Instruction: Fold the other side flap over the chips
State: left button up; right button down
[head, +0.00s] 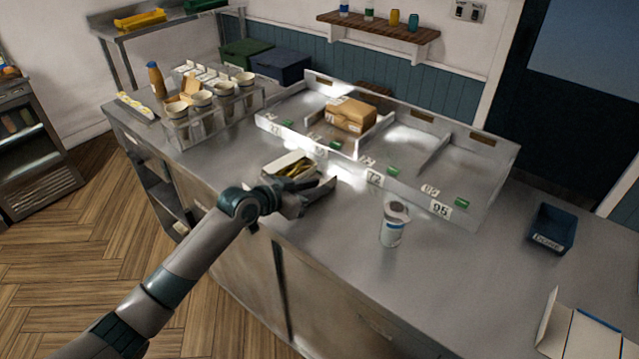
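A small open white box of yellow chips (289,168) sits on the steel counter (350,270), just in front of the divided steel rack. Yellow chips show in its opening. A pale flap seems to stick out at its right side, close to my gripper. My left gripper (312,186) is at the front right of the box, low over the counter. It partly hides the box's near side. I cannot tell whether its fingers touch the flap or how far apart they are. My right gripper is not in view.
The divided rack (375,177) with numbered labels stands behind; a closed brown box (350,114) is in one bay. A white shaker (393,224) stands right of my gripper. A blue bin (553,228) and an open carton (580,330) are farther right. The front counter middle is clear.

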pick_arm(q)
jog(key=shift+x, duration=0.95)
grip_shut()
dwell(0.9)
